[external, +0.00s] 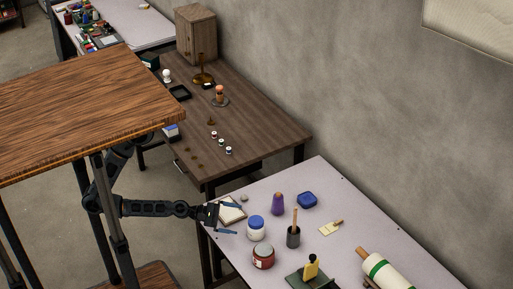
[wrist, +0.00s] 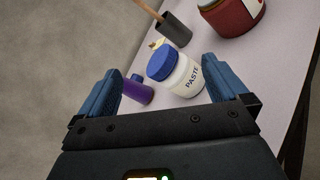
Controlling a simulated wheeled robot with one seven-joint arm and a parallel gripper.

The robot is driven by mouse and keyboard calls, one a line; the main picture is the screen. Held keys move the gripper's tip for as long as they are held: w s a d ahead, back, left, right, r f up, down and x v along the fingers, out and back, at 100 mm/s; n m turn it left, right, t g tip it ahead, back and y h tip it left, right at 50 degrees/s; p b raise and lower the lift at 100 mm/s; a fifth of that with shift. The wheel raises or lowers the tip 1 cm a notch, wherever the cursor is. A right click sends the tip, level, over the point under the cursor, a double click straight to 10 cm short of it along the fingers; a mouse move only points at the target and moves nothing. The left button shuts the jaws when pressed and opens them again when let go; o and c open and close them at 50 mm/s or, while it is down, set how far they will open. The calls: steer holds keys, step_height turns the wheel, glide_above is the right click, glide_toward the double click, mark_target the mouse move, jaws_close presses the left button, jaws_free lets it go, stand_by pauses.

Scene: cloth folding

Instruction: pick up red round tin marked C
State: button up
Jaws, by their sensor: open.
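A red round tin (external: 263,257) with a pale label stands on the light table, near its front edge. It also shows in the wrist view (wrist: 232,17) at the top right, cut off by the frame edge. I cannot read a letter on it. My gripper (external: 230,219) is over the table's left end, open and empty, apart from the tin. In the wrist view its two blue fingers (wrist: 165,88) are spread wide. A white paste jar with a blue lid (external: 256,228) stands between my gripper and the tin.
A roll with a green band (external: 388,272) lies at the right. The table's (external: 350,195) back right is clear.

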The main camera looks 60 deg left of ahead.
steer(key=d+r+n+g+h, duration=0.25)
steer(key=d+n+h, duration=0.2)
steer(key=d, duration=0.65)
steer(key=b, duration=0.6)
glide_toward(264, 253)
steer(key=shift+g, duration=0.35)
steer(key=w, duration=0.1)
steer(key=w+f, duration=0.2)
steer(key=shift+w+d+f, duration=0.1)
steer(key=shift+d+f, duration=0.1)
steer(key=shift+d, duration=0.1)
steer(key=shift+p+x, duration=1.25)
steer(key=shift+x, duration=2.15)
steer(key=c, duration=1.1)
